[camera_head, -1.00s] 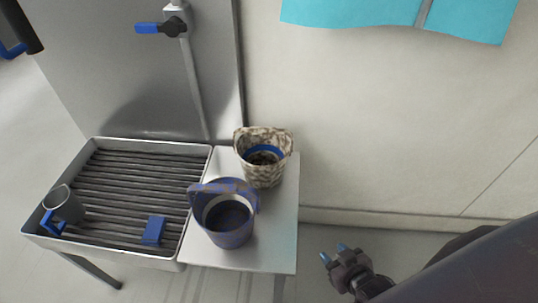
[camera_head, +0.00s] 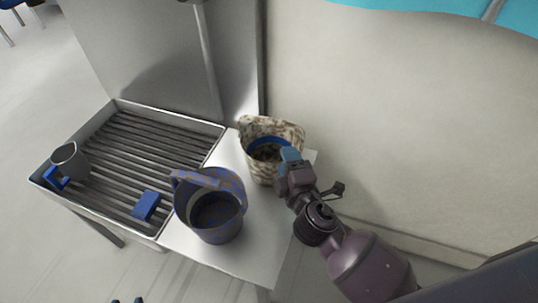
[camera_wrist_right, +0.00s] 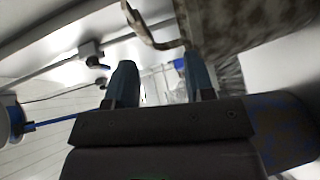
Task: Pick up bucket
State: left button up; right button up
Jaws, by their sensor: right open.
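A beige mottled bucket (camera_head: 262,168) with a blue band inside stands at the back of the small white table. A blue-and-brown bucket (camera_head: 208,218) with a raised handle stands in front of it, to the left. My right gripper (camera_head: 290,156) is at the right side of the mottled bucket's rim and hides part of it. In the right wrist view its fingers (camera_wrist_right: 160,75) are apart with nothing held; the mottled bucket (camera_wrist_right: 228,22) shows beyond the right finger. Two small dark tips at the bottom edge of the head view look like my left gripper (camera_head: 127,299); their state is unclear.
The white table (camera_head: 262,245) adjoins a metal sink tray (camera_head: 112,222) with dark slats. A grey mug (camera_head: 70,160) and a blue block (camera_head: 147,205) are in the tray. A wall (camera_head: 410,130) rises behind and right of the table.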

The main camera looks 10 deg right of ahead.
aim_at(272, 125)
jog(key=shift+n+t, duration=0.5)
jog(key=shift+n, duration=0.3)
jog(key=w, duration=0.1)
jog(key=w+a+r, duration=0.1)
jog(key=w, duration=0.3)
jog(key=shift+w+a+r, duration=0.15)
jog(key=shift+w+r, duration=0.1)
jog(key=shift+r, duration=0.15)
jog(key=shift+w+r+b, duration=0.15)
jog(key=shift+w+b, duration=0.15)
jog(key=shift+w, duration=3)
grip_shut()
